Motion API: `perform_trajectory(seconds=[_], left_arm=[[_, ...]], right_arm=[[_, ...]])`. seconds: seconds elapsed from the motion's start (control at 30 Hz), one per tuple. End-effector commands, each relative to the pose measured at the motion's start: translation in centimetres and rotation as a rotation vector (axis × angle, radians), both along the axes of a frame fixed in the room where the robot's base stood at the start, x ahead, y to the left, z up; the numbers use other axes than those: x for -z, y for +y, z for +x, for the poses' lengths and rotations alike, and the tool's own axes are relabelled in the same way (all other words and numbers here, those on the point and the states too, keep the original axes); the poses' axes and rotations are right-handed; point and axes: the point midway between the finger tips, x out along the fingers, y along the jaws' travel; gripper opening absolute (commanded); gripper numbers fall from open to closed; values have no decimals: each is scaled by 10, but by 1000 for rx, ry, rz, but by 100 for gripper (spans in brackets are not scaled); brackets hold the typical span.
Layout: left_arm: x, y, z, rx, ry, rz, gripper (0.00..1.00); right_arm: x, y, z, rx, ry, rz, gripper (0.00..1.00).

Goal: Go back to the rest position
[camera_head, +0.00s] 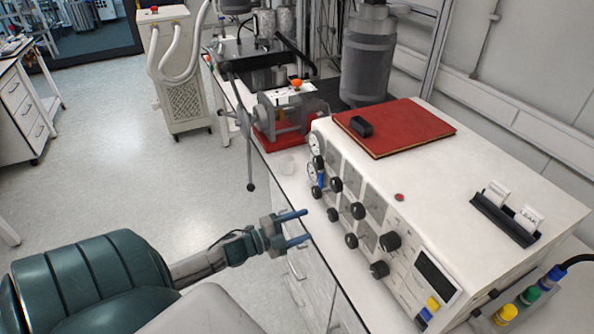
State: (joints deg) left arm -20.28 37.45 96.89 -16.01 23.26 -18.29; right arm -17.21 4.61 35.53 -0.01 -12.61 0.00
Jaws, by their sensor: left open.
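My left gripper (298,227) is open and empty. Its two blue fingers point right, in front of the bench edge and short of the control box (400,185). The arm comes in from the lower left. The fingers appear apart from the black knobs (359,211) on the box's front panel. My right gripper is not in view.
A red book (415,125) with a small black object (361,126) lies on the box. A red-based device (280,122) and a dark cylinder (367,65) stand behind. A white cart unit (180,75) stands at the back left. The floor (110,170) at left is clear.

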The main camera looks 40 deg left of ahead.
Motion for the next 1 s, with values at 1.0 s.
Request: perform_trajectory(seconds=[1.0], left_arm=[[66,30,-14,-127,124,-65,61]], right_arm=[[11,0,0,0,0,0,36]])
